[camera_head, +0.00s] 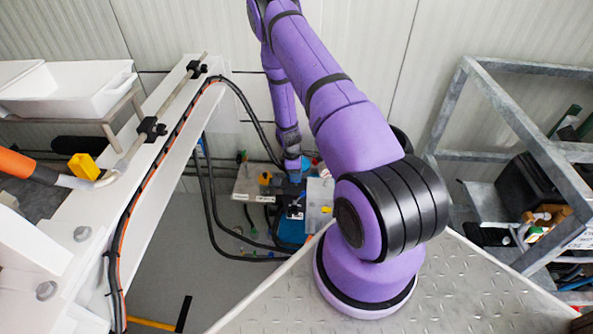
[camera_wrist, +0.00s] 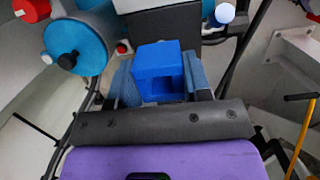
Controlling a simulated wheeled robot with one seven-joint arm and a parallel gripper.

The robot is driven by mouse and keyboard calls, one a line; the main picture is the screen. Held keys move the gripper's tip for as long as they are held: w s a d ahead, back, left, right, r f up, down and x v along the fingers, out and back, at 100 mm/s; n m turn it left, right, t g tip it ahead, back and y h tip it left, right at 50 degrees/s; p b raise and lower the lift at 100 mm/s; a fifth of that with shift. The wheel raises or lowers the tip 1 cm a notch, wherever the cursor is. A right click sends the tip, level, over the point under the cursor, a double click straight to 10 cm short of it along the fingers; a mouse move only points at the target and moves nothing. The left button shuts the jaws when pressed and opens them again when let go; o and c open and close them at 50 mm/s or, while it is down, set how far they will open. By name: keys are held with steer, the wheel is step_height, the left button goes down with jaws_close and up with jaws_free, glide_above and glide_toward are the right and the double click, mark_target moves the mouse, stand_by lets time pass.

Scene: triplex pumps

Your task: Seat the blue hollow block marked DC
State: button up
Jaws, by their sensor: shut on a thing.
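The blue hollow block (camera_wrist: 158,62) sits between the two blue-grey fingers of my gripper (camera_wrist: 160,80) in the wrist view. The gripper is shut on it. A square opening shows in the block's near face; no DC marking can be read. A dark box-shaped part (camera_wrist: 165,22) lies just beyond the block; I cannot tell whether they touch. In the head view my purple arm reaches down to the pump equipment at the centre, and the block cannot be made out there.
A blue cylinder (camera_wrist: 78,42) with a black knob stands left of the gripper, with red caps near it. Black hoses (camera_head: 208,195) hang left of my arm. A white beam (camera_head: 160,150) stands left, a metal frame (camera_head: 515,110) right.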

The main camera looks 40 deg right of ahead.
steer(key=shift+f, duration=1.5)
steer(key=shift+f, duration=0.15)
steer(key=o, duration=1.1)
steer(key=r, duration=0.3)
steer(key=w+r, duration=0.1)
steer(key=r, duration=0.3)
steer(key=a+r, duration=0.1)
steer(key=r, duration=0.2)
steer(key=shift+w+r, duration=0.15)
steer(key=shift+r, duration=0.2)
